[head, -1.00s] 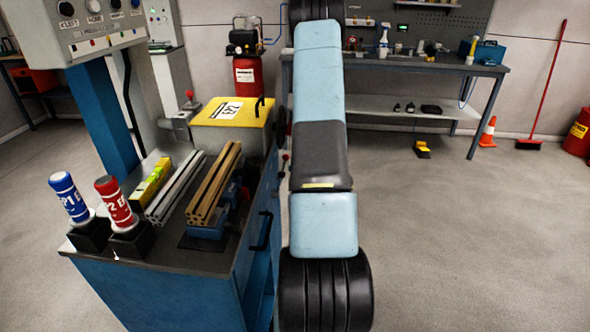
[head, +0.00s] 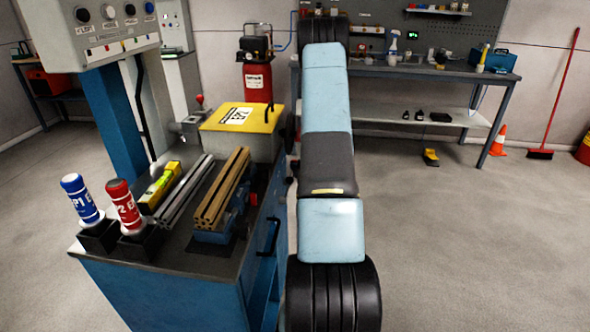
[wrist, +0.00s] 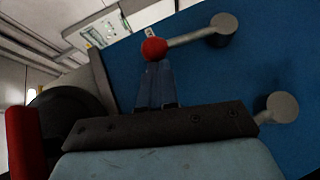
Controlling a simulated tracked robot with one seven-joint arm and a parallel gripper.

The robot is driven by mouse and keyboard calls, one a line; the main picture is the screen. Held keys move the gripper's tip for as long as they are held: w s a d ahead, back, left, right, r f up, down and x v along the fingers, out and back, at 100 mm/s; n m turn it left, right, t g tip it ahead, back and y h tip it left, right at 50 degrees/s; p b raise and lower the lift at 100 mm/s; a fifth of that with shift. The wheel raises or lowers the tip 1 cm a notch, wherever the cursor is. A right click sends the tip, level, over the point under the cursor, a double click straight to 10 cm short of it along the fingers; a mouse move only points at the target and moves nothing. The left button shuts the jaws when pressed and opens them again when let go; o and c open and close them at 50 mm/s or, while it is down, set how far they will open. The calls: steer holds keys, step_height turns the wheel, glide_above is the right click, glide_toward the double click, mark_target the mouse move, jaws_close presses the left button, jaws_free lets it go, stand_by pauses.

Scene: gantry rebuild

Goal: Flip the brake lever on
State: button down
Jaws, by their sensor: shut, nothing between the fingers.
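In the wrist view a lever with a red ball knob (wrist: 153,48) and a grey arm runs to a round grey pivot (wrist: 222,28) on a blue panel. A second grey lever (wrist: 280,107) sticks out at the right; its far end is hidden behind my gripper's body. My gripper (wrist: 155,70) is shut and empty, its fingertips just below the red ball in the picture. I cannot tell whether they touch it. In the head view my own arm hides the gripper. No label shows which lever is the brake.
The blue cabinet (head: 180,295) carries bottles, metal profiles and a yellow-topped box (head: 240,117). A red-knobbed handle (head: 200,99) stands beside that box. A workbench (head: 400,70) stands behind. The floor (head: 470,250) to the right is clear.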

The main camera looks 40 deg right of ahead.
stand_by(0.3)
steer(key=w+d+m+g, duration=0.1)
steer(key=w+d+r+g+y, duration=0.1)
steer(key=w+d+g, duration=0.1)
steer(key=shift+m, duration=0.4)
steer(key=w+d+f+g+y, duration=0.1)
steer(key=w+d, duration=0.3)
steer(key=shift+d+f+m, duration=0.2)
steer(key=shift+f+m, duration=0.05)
steer(key=shift+m, duration=0.15)
steer(key=shift+w+d, duration=0.1)
stand_by(0.6)
